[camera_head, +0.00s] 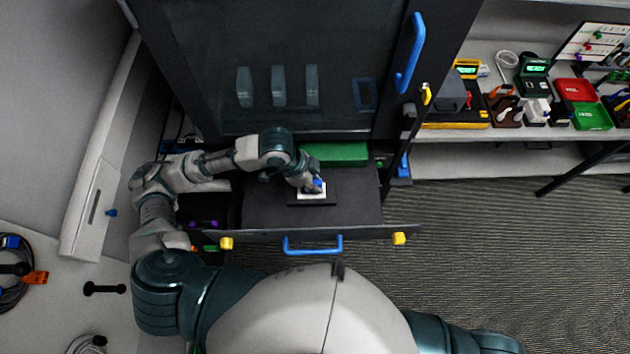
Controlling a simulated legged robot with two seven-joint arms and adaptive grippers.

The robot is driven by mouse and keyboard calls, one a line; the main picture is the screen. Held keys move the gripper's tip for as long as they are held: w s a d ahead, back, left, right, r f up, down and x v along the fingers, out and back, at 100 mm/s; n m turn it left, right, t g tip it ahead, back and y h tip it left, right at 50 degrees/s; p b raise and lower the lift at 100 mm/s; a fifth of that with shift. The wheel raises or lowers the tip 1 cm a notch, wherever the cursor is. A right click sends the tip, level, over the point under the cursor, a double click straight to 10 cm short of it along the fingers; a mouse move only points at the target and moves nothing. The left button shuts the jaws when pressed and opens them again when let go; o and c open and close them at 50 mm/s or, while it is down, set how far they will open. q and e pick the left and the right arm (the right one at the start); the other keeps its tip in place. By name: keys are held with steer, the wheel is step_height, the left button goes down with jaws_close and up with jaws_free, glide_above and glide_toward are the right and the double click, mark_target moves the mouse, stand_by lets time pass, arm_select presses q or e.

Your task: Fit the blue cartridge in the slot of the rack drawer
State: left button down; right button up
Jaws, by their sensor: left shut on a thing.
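The rack drawer (350,205) is pulled out below the dark rack, with a blue handle (312,245) on its front. A small white piece with a dark edge (312,195) sits on the drawer's floor, and I cannot make out a slot there. My left gripper (315,187) reaches down into the drawer, right over the white piece. It is shut on the blue cartridge (318,184), of which only a small blue part shows. I cannot tell whether the cartridge touches the white piece. My right gripper is not in view.
A green block (335,154) lies at the back of the drawer. Yellow knobs (399,238) stick out of the drawer front. The rack door with a blue handle (410,55) is above. A shelf at right (450,133) holds several tools and boxes.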

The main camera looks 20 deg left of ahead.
arm_select(q)
steer(key=shift+a, duration=0.15)
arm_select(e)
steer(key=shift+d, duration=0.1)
arm_select(q)
steer(key=shift+a, duration=0.2)
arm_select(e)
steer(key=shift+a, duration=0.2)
arm_select(q)
steer(key=shift+r, duration=0.5)
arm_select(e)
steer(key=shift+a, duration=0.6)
arm_select(q)
steer(key=shift+r, duration=0.25)
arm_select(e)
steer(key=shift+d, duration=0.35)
arm_select(q)
steer(key=shift+a+r, duration=0.1)
steer(key=shift+r, duration=0.1)
steer(key=shift+d, duration=0.2)
steer(key=shift+f, duration=0.55)
stand_by(0.5)
